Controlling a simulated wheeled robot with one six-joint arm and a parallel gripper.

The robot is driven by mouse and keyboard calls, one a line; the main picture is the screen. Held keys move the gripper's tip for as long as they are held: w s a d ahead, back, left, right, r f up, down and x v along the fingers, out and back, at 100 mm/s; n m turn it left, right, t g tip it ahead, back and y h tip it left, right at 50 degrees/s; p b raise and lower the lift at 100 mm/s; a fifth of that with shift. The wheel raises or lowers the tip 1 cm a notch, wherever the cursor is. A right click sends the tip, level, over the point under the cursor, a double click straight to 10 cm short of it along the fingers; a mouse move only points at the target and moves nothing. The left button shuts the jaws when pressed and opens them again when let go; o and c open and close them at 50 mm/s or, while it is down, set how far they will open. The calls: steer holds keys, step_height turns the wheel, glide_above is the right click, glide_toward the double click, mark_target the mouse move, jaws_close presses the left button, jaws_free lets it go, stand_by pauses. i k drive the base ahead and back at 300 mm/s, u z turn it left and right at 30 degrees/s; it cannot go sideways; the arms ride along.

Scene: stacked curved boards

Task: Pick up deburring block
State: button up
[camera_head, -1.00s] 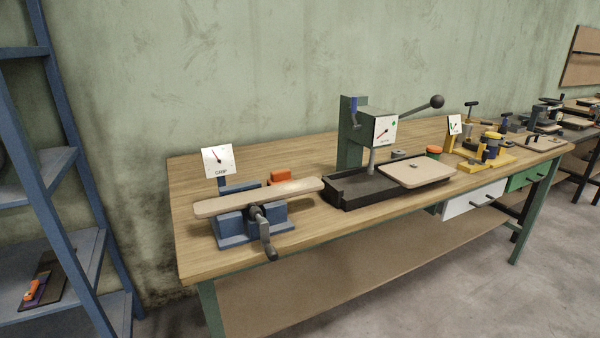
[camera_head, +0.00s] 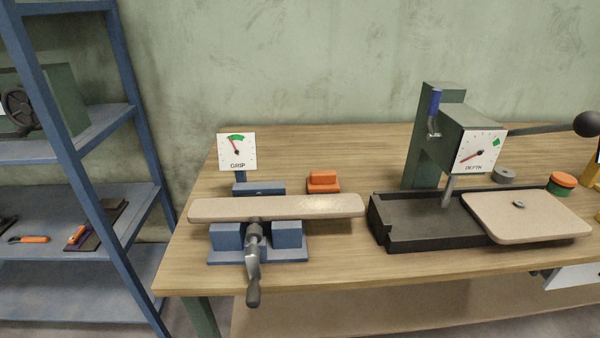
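An orange block (camera_head: 323,182), which looks like the deburring block, sits on the wooden bench (camera_head: 190,262). It is behind the right half of a long pale board (camera_head: 277,207) with rounded ends. The board rests on a blue vise (camera_head: 259,240) with a grey crank handle at its front. The block's top shows above the board and it appears apart from it. My gripper is not in view.
A white GRIP gauge (camera_head: 237,151) stands behind the vise. To the right is a green press (camera_head: 440,140) with a DEPTH dial, a black tray (camera_head: 420,222) and a second pale board (camera_head: 525,214). Blue shelves (camera_head: 75,190) stand at the left. The bench behind the block is clear.

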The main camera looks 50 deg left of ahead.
mark_target(321, 180)
steer(key=u, duration=0.65)
steer(key=i, duration=0.7)
steer(key=u, duration=1.2)
steer(key=i, duration=0.4)
steer(key=u, duration=0.4)
